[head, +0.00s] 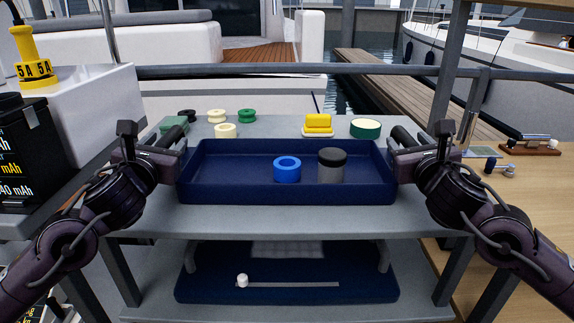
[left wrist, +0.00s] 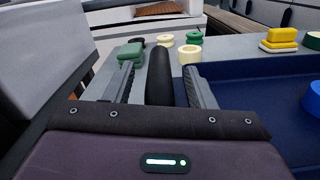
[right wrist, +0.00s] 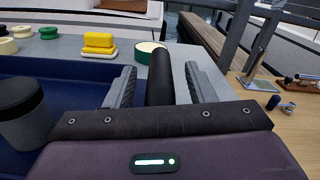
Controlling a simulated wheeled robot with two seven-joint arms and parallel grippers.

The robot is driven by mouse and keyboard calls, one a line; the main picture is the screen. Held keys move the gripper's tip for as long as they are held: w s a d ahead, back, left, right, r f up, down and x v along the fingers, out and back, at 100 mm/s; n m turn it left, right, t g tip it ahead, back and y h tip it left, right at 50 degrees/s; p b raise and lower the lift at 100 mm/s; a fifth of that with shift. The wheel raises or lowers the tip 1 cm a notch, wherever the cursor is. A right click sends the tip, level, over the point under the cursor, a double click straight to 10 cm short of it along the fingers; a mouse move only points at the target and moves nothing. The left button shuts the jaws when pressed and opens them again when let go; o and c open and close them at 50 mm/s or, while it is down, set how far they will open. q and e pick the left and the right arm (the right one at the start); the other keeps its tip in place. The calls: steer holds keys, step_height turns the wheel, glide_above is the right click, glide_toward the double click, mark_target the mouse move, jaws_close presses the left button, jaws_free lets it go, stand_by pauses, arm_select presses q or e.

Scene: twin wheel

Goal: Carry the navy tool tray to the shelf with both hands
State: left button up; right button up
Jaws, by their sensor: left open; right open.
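The navy tool tray (head: 230,193) lies flat on the grey table, with a blue ring (head: 287,169) and a grey cup-like item with a black top (head: 331,166) in it. My left gripper (head: 167,145) is at its left end and my right gripper (head: 407,145) at its right end. Both are open. In the left wrist view a thick black bar (left wrist: 158,85) lies between the spread fingers. The right wrist view shows a similar black bar (right wrist: 160,85) between the fingers. Each bar looks like a tray handle; its join to the tray is hidden.
Below the tabletop, a lower shelf (head: 420,308) holds another navy panel (head: 215,292) with a white-knobbed rod. Behind the tray stand yellow blocks (head: 318,124), a green-and-cream roll (head: 365,128) and several small spools. A wooden bench (head: 540,190) is at right, a black box (head: 22,150) at left.

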arm_select(q)
steer(key=shift+w, duration=0.1)
steer(key=shift+c, duration=0.4)
arm_select(e)
steer(key=shift+w, duration=0.1)
steer(key=shift+c, duration=0.4)
arm_select(q)
jaws_close()
arm_select(e)
jaws_close()
arm_select(q)
steer(key=shift+r, duration=0.2)
arm_select(e)
steer(key=shift+r, duration=0.25)
